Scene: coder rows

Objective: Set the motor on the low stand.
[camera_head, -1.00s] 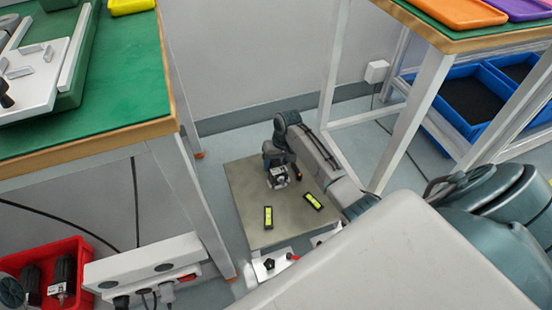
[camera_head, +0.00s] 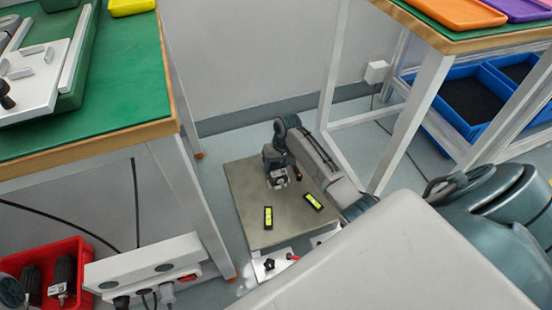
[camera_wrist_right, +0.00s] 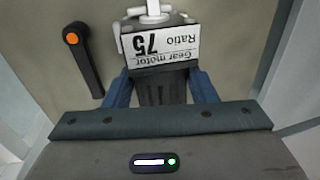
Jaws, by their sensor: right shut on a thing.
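The low stand (camera_head: 240,185) is a beige, flat-topped platform near the floor, between two tables. My right gripper (camera_head: 277,170) reaches down over its middle and is shut on the motor (camera_head: 279,181). In the right wrist view, the motor (camera_wrist_right: 160,48) has a dark ribbed body and a white label reading "Gear motor Ratio 75". The blue fingers of the right gripper (camera_wrist_right: 158,85) are on both sides of its body. I cannot tell whether the motor touches the stand top.
Two black pieces with yellow-green faces (camera_head: 268,217) (camera_head: 313,202) lie on the stand's near half. A black lever with an orange dot (camera_wrist_right: 85,62) is beside the motor. A green-topped table (camera_head: 120,100) stands left. A red bin (camera_head: 75,248) holds dark motors.

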